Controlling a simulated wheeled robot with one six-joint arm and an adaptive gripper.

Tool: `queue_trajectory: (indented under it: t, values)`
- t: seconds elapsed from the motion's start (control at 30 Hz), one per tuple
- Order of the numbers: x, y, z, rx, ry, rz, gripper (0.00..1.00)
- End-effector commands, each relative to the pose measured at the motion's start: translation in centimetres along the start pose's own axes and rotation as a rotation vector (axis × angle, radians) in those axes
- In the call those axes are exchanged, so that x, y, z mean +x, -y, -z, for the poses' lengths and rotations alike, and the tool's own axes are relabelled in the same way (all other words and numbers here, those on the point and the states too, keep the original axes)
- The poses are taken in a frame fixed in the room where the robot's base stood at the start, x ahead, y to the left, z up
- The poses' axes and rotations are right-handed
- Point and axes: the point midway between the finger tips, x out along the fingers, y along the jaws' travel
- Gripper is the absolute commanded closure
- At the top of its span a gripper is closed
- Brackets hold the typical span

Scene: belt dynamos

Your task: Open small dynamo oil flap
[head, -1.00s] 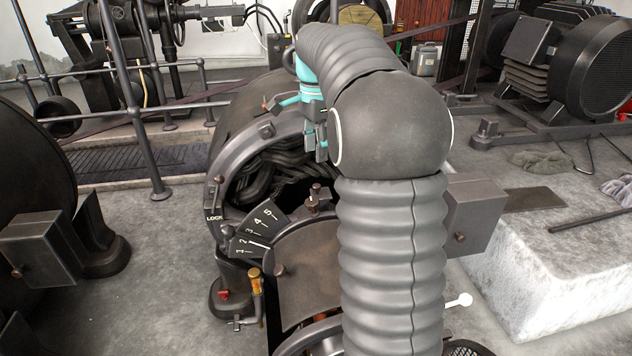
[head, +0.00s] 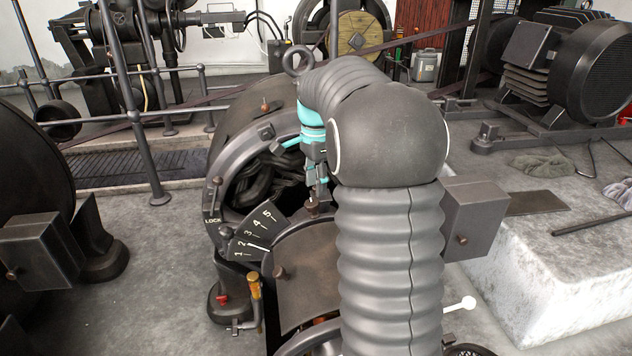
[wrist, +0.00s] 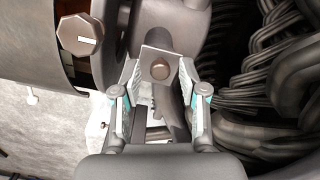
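The small dynamo (head: 225,150) stands in the middle of the head view, with dark windings in its open end. In the head view this knobbed part (head: 313,208) sits above the dynamo's curved cover, partly hidden by my gripper (head: 318,188). My gripper also shows in the wrist view (wrist: 158,72), its fingers apart on either side of the plate and knob. Whether the fingertips touch the plate's edges I cannot tell. The plate's hinge is not clear.
A numbered scale (head: 255,235) and a LOCK lever (head: 213,195) are left of my gripper. A larger knob (wrist: 80,34) is at upper left in the wrist view. Windings (wrist: 265,90) lie close on the right. A grey box (head: 475,215) stands right of my arm.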

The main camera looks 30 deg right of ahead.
Motion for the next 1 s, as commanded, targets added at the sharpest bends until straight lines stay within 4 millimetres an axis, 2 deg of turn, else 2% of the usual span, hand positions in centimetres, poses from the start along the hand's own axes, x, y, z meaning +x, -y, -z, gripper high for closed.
queue_trajectory:
  t: [0.03,0.13,0.57,1.0]
  values:
    - [0.0,0.0,0.0,0.000,0.000,0.000,0.76]
    - [0.0,0.0,0.0,0.000,0.000,0.000,1.00]
    - [-0.5,-0.1,0.3,0.003,0.049,0.015,1.00]
    - [-1.7,-0.7,2.1,0.008,0.368,0.117,1.00]
